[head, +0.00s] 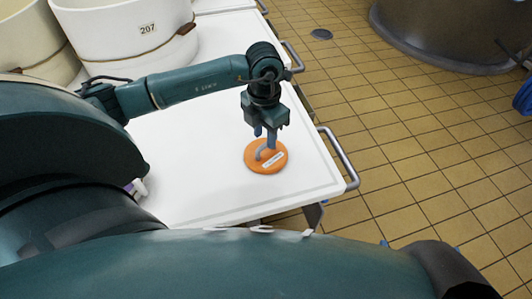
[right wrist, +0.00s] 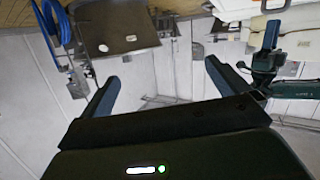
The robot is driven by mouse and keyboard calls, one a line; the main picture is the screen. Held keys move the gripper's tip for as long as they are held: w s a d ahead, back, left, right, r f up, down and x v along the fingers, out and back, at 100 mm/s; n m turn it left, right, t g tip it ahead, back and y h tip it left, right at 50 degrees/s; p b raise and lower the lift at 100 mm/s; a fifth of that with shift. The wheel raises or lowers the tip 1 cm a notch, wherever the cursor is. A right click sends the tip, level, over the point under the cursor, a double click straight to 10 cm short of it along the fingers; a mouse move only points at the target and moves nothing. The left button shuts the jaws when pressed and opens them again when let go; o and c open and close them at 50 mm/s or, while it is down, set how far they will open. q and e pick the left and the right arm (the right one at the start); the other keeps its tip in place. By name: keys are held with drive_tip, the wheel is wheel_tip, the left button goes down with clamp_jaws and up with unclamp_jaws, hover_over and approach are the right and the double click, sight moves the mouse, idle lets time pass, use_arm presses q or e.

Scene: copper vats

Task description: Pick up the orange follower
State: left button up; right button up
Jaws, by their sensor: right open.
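The orange follower (head: 252,165) is a round flat disc with a grey loop handle and a small white label. It lies flat on the white table (head: 190,180), near the table's right end, in the head view. My left gripper (head: 264,136) points down right above it, with its fingertips at the handle. Its two fingers show a gap between them, and the disc rests on the table. Whether a finger touches the handle is hard to see. My right gripper (right wrist: 160,82) is open and empty in the right wrist view, far from the follower.
White tubs, one labelled 207 (head: 148,30), stand at the back left of the table. A metal rail handle (head: 340,160) edges the table's right end. Tiled floor (head: 400,120) lies open to the right, with a large metal vat (head: 440,35) beyond.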

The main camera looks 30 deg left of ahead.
use_arm(q)
drive_tip(key=f, duration=0.1)
drive_tip(key=f+b, duration=0.1)
drive_tip(key=f, duration=0.2)
drive_tip(key=shift+w+f, duration=0.3)
drive_tip(key=shift+f, duration=0.3)
use_arm(e)
drive_tip(key=shift+w+a+t+y, duration=0.2)
drive_tip(key=shift+w+t+y, duration=0.1)
drive_tip(key=shift+t, duration=0.2)
use_arm(q)
clamp_jaws()
